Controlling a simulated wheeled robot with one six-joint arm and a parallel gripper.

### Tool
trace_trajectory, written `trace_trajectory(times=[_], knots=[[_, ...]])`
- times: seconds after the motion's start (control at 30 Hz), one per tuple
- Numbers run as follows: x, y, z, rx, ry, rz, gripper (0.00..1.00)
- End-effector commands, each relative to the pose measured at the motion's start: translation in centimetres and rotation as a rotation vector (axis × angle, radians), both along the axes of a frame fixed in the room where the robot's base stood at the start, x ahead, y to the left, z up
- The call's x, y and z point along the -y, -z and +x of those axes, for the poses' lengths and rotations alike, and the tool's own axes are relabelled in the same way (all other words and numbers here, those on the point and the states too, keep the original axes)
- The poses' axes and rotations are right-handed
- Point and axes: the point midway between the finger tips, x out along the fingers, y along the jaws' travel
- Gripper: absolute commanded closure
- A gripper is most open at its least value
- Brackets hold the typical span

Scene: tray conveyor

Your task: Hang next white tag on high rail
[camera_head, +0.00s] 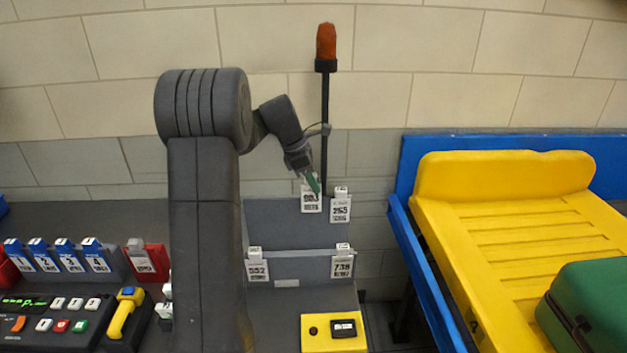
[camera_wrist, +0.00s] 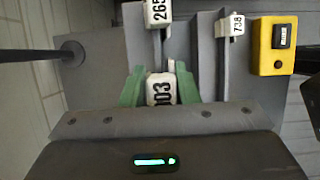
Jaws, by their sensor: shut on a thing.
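My gripper (camera_head: 313,184) has green fingers and is shut on a white tag (camera_head: 311,200), whose number ends in 03 in the wrist view (camera_wrist: 161,93). The held tag is at the top edge of the high rail (camera_head: 270,222); I cannot tell whether it is hooked on. White tag 265 (camera_head: 340,208) hangs beside it to the right on the high rail, and shows above the held tag in the wrist view (camera_wrist: 157,14). On the low rail (camera_head: 300,267) hang white tag 552 (camera_head: 257,268) at left and tag 738 (camera_head: 342,265) at right.
A dark pole with an orange beacon (camera_head: 326,42) stands just behind the rails. A yellow box (camera_head: 334,332) is in front of them. Several blue tags (camera_head: 68,257) and a red holder (camera_head: 150,262) are at left. A yellow tray (camera_head: 510,240) with a green case (camera_head: 590,305) is at right.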

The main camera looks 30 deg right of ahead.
Motion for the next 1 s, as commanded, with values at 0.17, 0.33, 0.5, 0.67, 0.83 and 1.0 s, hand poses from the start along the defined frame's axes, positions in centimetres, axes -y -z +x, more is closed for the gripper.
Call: trace_trajectory(times=[0.17, 0.33, 0.5, 0.67, 0.83, 1.0], knots=[[0.0, 1.4, 0.0, -0.001, 0.0, 0.0, 0.95], [0.0, 2.6, 0.0, 0.0, 0.0, 0.0, 0.95], [0.0, 3.7, 0.0, -0.001, -0.001, 0.001, 0.95], [0.0, 4.3, 0.0, 0.0, 0.0, 0.0, 0.95], [0.0, 4.4, 0.0, 0.0, 0.0, 0.0, 0.95], [0.0, 4.4, 0.0, 0.0, 0.0, 0.0, 0.66]])
